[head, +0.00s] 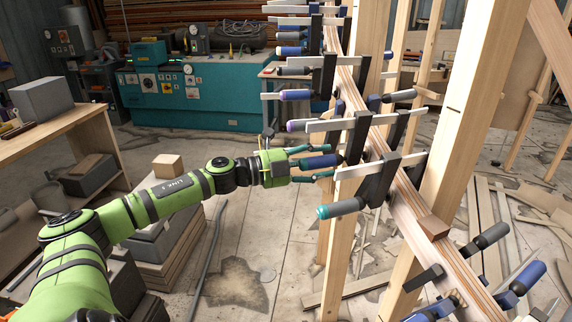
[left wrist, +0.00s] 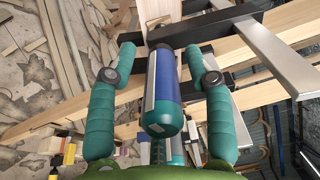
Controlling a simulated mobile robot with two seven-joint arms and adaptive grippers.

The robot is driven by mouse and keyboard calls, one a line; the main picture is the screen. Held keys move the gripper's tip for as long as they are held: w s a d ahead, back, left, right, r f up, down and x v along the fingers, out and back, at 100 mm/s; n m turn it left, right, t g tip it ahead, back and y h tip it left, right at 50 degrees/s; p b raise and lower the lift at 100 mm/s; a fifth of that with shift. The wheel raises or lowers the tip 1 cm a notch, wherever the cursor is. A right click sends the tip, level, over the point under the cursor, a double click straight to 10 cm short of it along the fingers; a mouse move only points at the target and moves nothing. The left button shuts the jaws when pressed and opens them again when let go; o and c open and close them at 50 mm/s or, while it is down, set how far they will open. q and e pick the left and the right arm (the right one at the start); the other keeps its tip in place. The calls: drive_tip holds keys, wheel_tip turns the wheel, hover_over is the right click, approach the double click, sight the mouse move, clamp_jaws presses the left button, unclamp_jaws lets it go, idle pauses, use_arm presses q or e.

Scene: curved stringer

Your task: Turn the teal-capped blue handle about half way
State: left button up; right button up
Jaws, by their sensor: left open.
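In the left wrist view, a blue handle with a rounded teal cap (left wrist: 163,95) and a pale stripe lies between the fingers of my left gripper (left wrist: 159,64). One finger is on each side, with a visible gap at both. In the head view the same blue handle (head: 320,161) shows between the teal fingers of my open left gripper (head: 329,160); its capped end is hard to see there. The handle belongs to a clamp on the curved stringer (head: 408,195). My right gripper is not in view.
Several more clamps with blue, purple and grey handles line the stringer above and below. Wooden posts (head: 455,120) stand close behind the clamps. A workbench (head: 75,125) is at the left and a teal machine (head: 200,92) at the back. Planks lie on the floor.

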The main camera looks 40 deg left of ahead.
use_arm(q)
drive_tip(key=v, duration=1)
drive_tip(key=shift+s+a+r, duration=0.15)
drive_tip(key=shift+s+a, duration=0.1)
drive_tip(key=shift+a, duration=0.05)
idle(0.4)
